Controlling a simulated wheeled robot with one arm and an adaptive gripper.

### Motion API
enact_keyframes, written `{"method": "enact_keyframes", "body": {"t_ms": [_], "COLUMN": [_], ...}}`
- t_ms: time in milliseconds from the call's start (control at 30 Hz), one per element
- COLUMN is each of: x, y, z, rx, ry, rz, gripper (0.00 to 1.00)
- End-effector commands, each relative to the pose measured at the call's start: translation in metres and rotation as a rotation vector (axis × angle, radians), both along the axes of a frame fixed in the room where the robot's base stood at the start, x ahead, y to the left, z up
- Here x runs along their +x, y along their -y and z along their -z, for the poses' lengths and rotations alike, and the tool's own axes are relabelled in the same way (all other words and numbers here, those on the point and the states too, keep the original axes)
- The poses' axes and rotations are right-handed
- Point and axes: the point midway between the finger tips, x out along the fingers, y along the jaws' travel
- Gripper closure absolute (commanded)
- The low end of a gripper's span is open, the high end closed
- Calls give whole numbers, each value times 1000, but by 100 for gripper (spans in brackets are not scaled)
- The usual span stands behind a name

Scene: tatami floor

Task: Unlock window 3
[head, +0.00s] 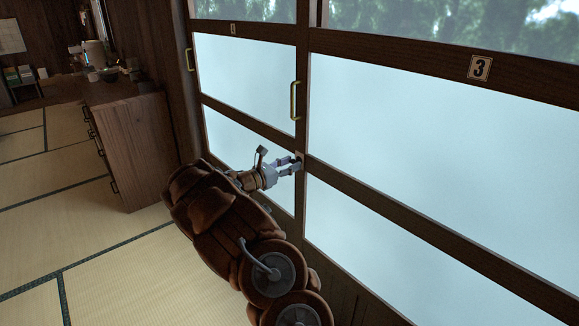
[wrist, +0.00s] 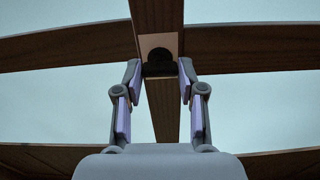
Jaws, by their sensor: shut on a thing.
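Window 3 (head: 430,150) fills the right of the head view, with frosted panes in a dark wood frame and a "3" plate (head: 480,67) on its upper rail. My gripper (head: 298,162) is at the frame junction on the left side of window 3, where the stiles meet the middle rail. In the wrist view a dark round lock knob (wrist: 159,58) on a pale plate (wrist: 159,42) sits at that junction. My gripper's fingertips (wrist: 160,70) are at both sides of the knob's lower part, shut on it. The fingers partly hide the knob in the head view.
Another sliding window (head: 245,80) with a small number plate and brass handles (head: 294,100) is to the left. A wooden cabinet (head: 130,140) with items on top stands further left. The tatami floor (head: 120,265) is clear between them.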

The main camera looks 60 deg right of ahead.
Motion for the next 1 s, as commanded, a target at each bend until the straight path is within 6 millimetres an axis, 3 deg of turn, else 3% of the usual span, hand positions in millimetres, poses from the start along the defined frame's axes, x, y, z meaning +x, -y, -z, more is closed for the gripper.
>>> {"method": "enact_keyframes", "body": {"t_ms": [267, 1000], "x": [0, -1], "y": [0, 0], "z": [3, 6], "rx": [-47, -234], "ry": [159, 831], "rz": [0, 2], "gripper": [95, 95]}}
